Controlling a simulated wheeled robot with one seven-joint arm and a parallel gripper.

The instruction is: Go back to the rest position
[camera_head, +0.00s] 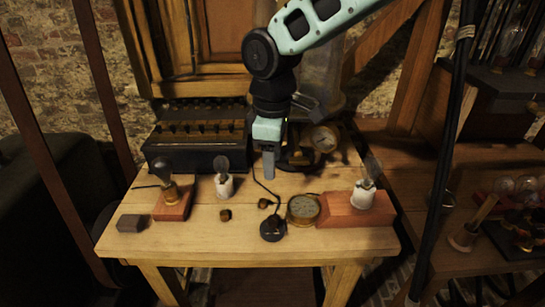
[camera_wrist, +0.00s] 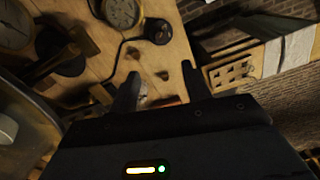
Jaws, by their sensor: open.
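My gripper (camera_head: 268,170) hangs over the back middle of the wooden table (camera_head: 165,243), pointing down. In the wrist view my gripper (camera_wrist: 160,85) shows two dark fingertips spread apart with nothing held between them. In the head view the fingers overlap, so the gap does not show there. My arm comes in from the upper right. The gripper is right of a white-based bulb (camera_head: 224,186) and behind a round brass dial (camera_head: 303,208).
A dark box with brass fittings (camera_head: 200,135) stands behind left. Bulbs on red wooden blocks stand at left (camera_head: 172,206) and right (camera_head: 345,215). A black corded puck (camera_head: 273,229) and a dark block (camera_head: 131,223) lie in front. A gauge (camera_head: 324,138) stands behind right.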

